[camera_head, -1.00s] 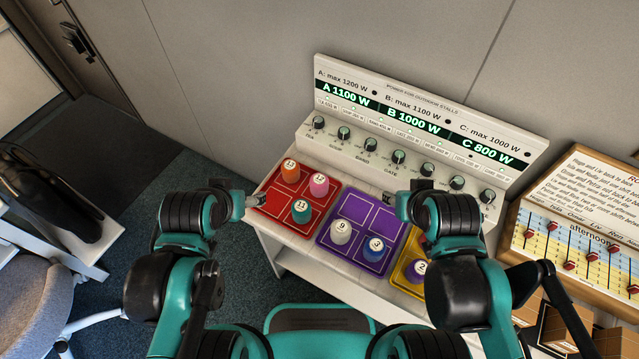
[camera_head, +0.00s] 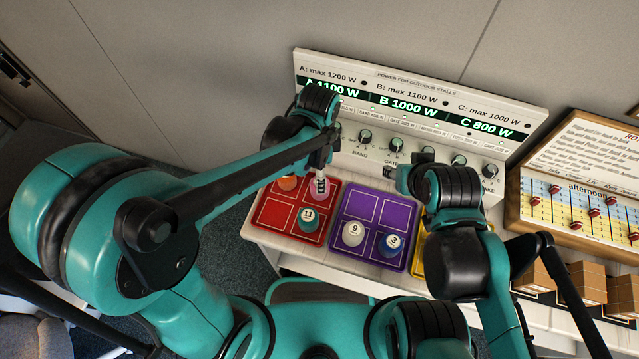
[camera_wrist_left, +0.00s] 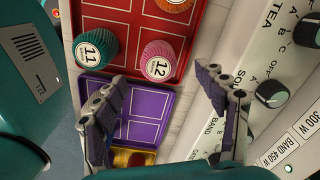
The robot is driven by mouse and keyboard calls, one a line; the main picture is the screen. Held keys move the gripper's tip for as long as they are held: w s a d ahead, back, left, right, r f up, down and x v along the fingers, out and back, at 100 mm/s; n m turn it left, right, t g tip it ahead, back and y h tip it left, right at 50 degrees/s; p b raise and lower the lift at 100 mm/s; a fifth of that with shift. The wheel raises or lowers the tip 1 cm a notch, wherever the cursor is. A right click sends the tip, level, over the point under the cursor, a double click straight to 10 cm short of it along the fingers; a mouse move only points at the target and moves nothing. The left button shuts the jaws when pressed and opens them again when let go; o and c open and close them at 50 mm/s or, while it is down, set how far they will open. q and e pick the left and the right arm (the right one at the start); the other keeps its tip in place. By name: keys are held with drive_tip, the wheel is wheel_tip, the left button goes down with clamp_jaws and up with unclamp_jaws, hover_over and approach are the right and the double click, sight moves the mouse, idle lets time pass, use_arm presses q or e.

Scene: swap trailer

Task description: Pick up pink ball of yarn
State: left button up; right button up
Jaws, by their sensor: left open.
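The pink ball of yarn, marked 12, sits in the back right compartment of the red tray (camera_head: 256,217). In the head view the ball (camera_head: 320,190) is partly hidden by my left gripper (camera_head: 319,172), which points down over it. In the left wrist view the pink ball (camera_wrist_left: 158,62) appears between and beyond the open fingers (camera_wrist_left: 160,80), with nothing held. I cannot tell whether a finger touches it. My right gripper (camera_head: 398,180) is near the purple tray's back right corner; its fingers are too small to read.
A teal ball (camera_head: 309,219) is in front of the pink one, and an orange ball (camera_head: 288,183) is left of it. The purple tray (camera_head: 366,206) holds a white ball (camera_head: 353,233) and a blue ball (camera_head: 390,244). The knobbed power panel (camera_head: 405,125) rises close behind.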

use_arm(q)
wheel_tip(320, 180, down, 7)
drive_tip(key=b, duration=0.3)
drive_tip(key=shift+s+d, duration=0.15)
drive_tip(key=shift+r, duration=0.1)
drive_tip(key=c, duration=1.3)
